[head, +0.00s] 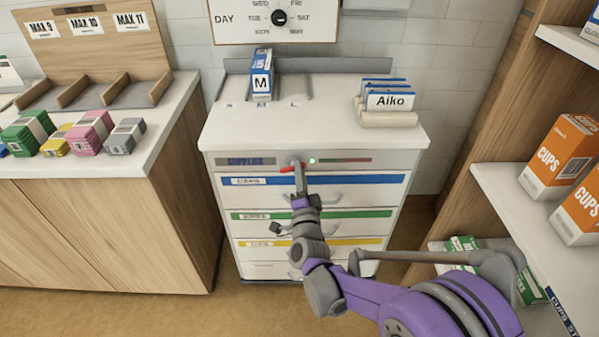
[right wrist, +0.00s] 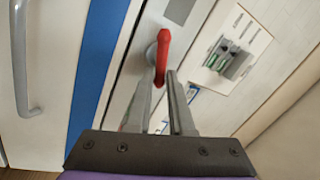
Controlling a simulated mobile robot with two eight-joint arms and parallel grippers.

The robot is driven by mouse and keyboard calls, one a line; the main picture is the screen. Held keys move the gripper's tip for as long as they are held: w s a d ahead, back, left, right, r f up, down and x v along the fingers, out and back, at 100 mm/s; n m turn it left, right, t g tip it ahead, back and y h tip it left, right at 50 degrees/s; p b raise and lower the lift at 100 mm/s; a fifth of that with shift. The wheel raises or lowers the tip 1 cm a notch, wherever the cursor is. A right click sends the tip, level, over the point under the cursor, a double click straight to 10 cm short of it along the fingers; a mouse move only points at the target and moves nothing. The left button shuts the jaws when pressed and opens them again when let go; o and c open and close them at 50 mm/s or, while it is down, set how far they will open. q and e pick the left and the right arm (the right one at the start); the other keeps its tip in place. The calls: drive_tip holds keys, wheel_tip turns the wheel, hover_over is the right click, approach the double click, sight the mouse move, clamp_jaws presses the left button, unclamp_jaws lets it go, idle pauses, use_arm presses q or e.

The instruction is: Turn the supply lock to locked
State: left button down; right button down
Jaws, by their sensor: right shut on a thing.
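The supply lock is a red lever (head: 285,169) on the top front panel of the white cart (head: 225,125), beside a label that seems to read SUPPLIES. In the head view the lever's end sticks out left of my right gripper (head: 298,176), which hides part of it. In the right wrist view the red lever (right wrist: 162,52) runs from a round grey pivot down between the fingertips of my right gripper (right wrist: 164,84), which is shut on it. A small green light (head: 312,160) and a red-and-green strip show right of the lever. My left gripper is not in view.
Drawers with blue, green and yellow bands lie below the panel. A blue-and-white box (head: 262,72) and an Aiko card holder (head: 388,117) stand on the cart. A wooden counter (head: 110,215) is left; a shelf with orange cup boxes (head: 562,150) is right.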

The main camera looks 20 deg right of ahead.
drive_tip(key=shift+f+m+h, duration=0.2)
drive_tip(key=shift+m+h, duration=0.15)
drive_tip(key=shift+m, duration=0.95)
drive_tip(key=shift+f+m+h, duration=0.15)
drive_tip(key=shift+m+h, duration=0.2)
drive_tip(key=shift+m, duration=0.95)
drive_tip(key=c, duration=0.8)
unclamp_jaws()
drive_tip(key=shift+c, duration=0.2)
drive_tip(key=shift+s, duration=0.1)
drive_tip(key=v, duration=1)
drive_tip(key=shift+s+a, duration=0.15)
drive_tip(key=shift+s, duration=0.15)
